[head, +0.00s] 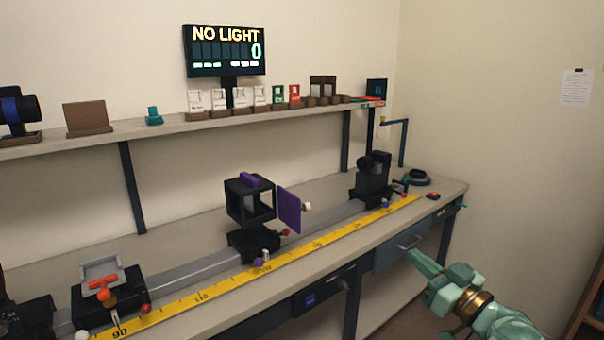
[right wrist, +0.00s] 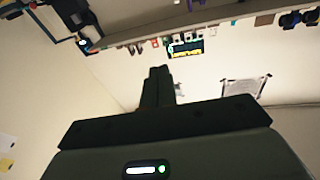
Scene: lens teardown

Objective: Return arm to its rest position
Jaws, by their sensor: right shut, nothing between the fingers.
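My right arm and its green gripper (head: 416,258) come in at the lower right of the head view. The gripper is beside the bench's front edge, close to the drawer front. Its fingers are closed together with nothing between them. In the right wrist view the shut fingers (right wrist: 157,72) point up the picture, with the bench and shelf upside down beyond. My left gripper is not in view.
The bench (head: 455,188) carries a rail with a yellow scale (head: 205,297), a black cage mount with a purple plate (head: 289,209) and a black lamp-like unit (head: 373,178). A shelf (head: 160,130) and a "NO LIGHT" display (head: 225,50) are behind.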

